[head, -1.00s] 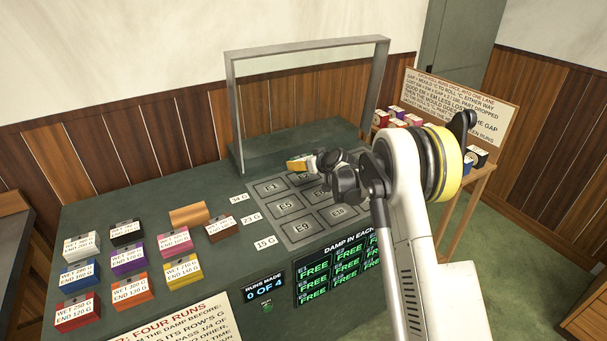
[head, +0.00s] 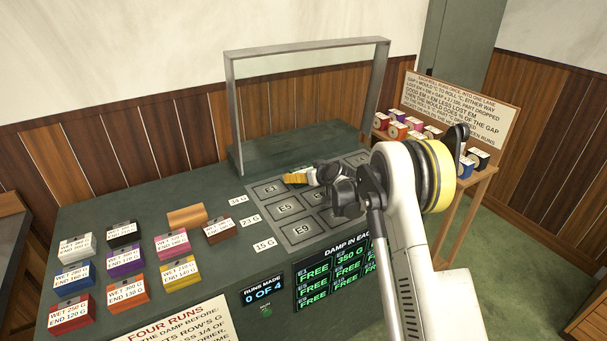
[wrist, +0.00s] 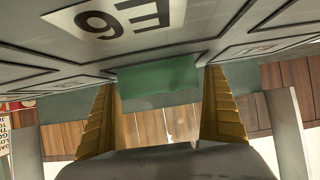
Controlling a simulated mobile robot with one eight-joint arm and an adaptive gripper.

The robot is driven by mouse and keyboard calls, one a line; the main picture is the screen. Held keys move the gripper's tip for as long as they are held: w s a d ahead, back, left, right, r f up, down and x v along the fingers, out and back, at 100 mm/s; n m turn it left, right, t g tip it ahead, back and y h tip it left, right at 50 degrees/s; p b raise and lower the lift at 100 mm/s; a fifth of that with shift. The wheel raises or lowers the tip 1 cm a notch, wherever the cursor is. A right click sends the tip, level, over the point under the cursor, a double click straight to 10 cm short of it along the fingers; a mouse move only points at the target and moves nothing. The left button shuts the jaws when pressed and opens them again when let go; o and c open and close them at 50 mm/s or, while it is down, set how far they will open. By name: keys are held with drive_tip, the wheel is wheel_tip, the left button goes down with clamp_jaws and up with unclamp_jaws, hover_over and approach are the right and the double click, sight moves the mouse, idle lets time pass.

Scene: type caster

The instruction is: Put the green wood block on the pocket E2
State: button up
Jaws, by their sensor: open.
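The green wood block (wrist: 158,82) shows in the wrist view between the two yellow fingers, against the grey pocket plate, beyond the pocket marked E6 (wrist: 125,14). My gripper (wrist: 163,105) is open around it, with narrow gaps visible at its sides. In the head view, my gripper (head: 300,179) is over the back row of the pocket plate (head: 283,222), right of pocket E1 (head: 269,190).
Several labelled coloured blocks (head: 127,260) stand on the bench at left, beside a plain brown block (head: 187,216). A grey frame (head: 235,110) rises behind the plate. The damp display (head: 335,272) reads about 350 G in its second top cell. A shelf of rolls (head: 415,125) stands at right.

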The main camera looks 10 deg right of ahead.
drive_tip(key=shift+r, duration=0.1)
drive_tip(key=shift+r+p, duration=0.3)
drive_tip(key=p+v, duration=0.3)
drive_tip(key=v, duration=0.9)
drive_tip(key=s+a+r+m+g+h, duration=0.1)
drive_tip(key=s+a+r+g, duration=0.1)
drive_tip(key=s+r, duration=0.7)
drive_tip(key=s+a+r+g, duration=0.1)
drive_tip(key=s+a+r, duration=0.35)
drive_tip(key=s, duration=0.75)
drive_tip(key=s+d+f+m+g+h, duration=0.1)
drive_tip(key=s+d+m+h, duration=0.1)
drive_tip(key=s, duration=2.1)
drive_tip(key=shift+d+m+g+h, duration=0.3)
drive_tip(key=shift+d+g+h, duration=0.1)
drive_tip(key=shift+d, duration=0.25)
